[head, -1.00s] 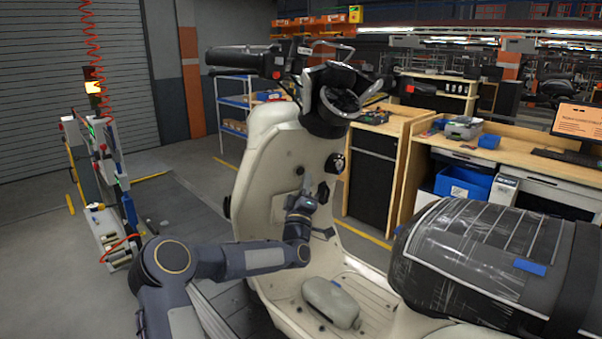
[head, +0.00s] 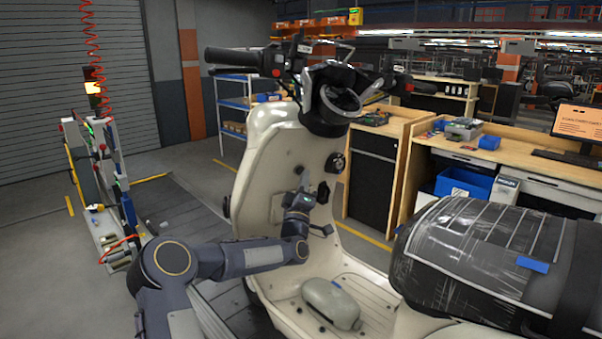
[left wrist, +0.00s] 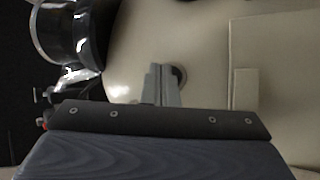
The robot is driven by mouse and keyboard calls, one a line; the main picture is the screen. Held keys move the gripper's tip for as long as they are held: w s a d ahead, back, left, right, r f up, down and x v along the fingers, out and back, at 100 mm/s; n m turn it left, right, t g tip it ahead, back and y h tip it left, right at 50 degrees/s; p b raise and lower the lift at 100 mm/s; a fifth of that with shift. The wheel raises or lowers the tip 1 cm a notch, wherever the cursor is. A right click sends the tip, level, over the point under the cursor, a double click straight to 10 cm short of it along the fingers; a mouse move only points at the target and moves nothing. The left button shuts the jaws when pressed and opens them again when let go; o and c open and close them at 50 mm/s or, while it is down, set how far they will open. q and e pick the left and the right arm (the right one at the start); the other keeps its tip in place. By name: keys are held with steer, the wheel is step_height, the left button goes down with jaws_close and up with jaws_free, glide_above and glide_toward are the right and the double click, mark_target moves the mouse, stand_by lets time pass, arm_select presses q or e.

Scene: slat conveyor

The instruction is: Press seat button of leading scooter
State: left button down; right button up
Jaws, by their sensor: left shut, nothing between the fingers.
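The cream scooter (head: 262,190) stands in front of me, its inner leg shield facing me. A dark round knob (head: 335,163) sits on the right of that shield below the handlebar. My left gripper (head: 304,178) is at the shield, lower and left of the knob, with its fingers pointing at the panel. In the left wrist view its closed grey fingertips (left wrist: 161,70) are beside a small dark round button (left wrist: 180,75), which they partly cover. I cannot tell whether they touch it. My right gripper is not in view.
A grey rounded object (head: 331,303) lies on the scooter's footboard. The plastic-wrapped seat (head: 470,250) is at the lower right. The handlebar (head: 238,60) is above my gripper. A workbench (head: 520,160) stands behind, and a tool stand (head: 105,190) is at left.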

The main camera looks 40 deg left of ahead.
arm_select(q)
steer(key=shift+w+a+r+b, duration=0.1)
steer(key=shift+a+b, duration=0.2)
steer(key=shift+a, duration=0.15)
stand_by(0.6)
steer(key=shift+d+f+b, duration=0.2)
steer(key=shift+d+b, duration=0.2)
steer(key=shift+b, duration=0.15)
steer(key=shift+s+d+b, duration=0.25)
steer(key=shift+d+b, duration=0.05)
steer(key=shift+d, duration=0.15)
steer(key=d+b, duration=0.2)
steer(key=d, duration=0.1)
steer(key=s+d+f+b, duration=0.1)
steer(key=shift+s+d, duration=0.1)
steer(key=shift+d, duration=0.25)
